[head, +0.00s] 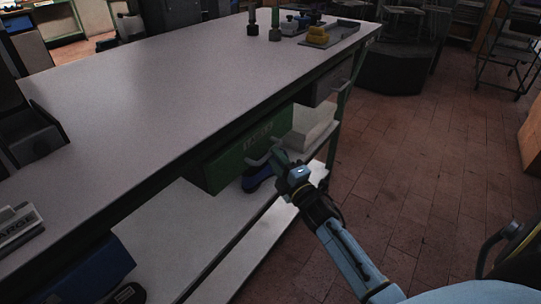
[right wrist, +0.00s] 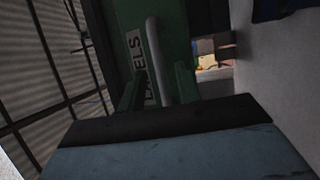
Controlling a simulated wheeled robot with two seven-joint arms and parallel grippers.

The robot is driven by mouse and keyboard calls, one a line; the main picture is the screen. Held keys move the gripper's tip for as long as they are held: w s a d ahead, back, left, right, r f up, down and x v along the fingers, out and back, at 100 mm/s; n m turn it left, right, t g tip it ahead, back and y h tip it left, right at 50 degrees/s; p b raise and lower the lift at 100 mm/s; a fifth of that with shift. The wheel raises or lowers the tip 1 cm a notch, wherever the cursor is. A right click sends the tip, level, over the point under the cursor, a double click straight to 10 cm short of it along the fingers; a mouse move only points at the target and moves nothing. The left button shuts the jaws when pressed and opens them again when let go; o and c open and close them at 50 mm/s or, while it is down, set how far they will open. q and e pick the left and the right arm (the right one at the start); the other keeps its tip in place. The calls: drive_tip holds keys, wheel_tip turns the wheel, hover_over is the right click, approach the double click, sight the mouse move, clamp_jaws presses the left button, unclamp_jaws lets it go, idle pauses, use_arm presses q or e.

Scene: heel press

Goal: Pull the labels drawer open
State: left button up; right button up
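The green labels drawer (head: 235,158) hangs under the long table's top, its front facing the aisle and marked with a white label. It looks shut in the head view, with no open top showing. Its grey bar handle (head: 257,161) stands out from the front. My right gripper (head: 278,160) is at this handle. In the right wrist view, its two green fingers (right wrist: 158,88) are apart, one on each side of the handle (right wrist: 155,50), with gaps visible. The LABELS sign (right wrist: 136,45) shows behind the handle there. My left gripper is not in view.
The grey table top (head: 190,80) is right above the drawer. A lower shelf (head: 165,225) holds blue items (head: 258,178). A pale box (head: 312,125) sits right of the drawer.

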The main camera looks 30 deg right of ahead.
drive_tip(key=shift+w+r, duration=0.15)
drive_tip(key=shift+w, duration=0.7)
drive_tip(key=shift+w+r, duration=0.1)
drive_tip(key=shift+w, duration=0.7)
clamp_jaws()
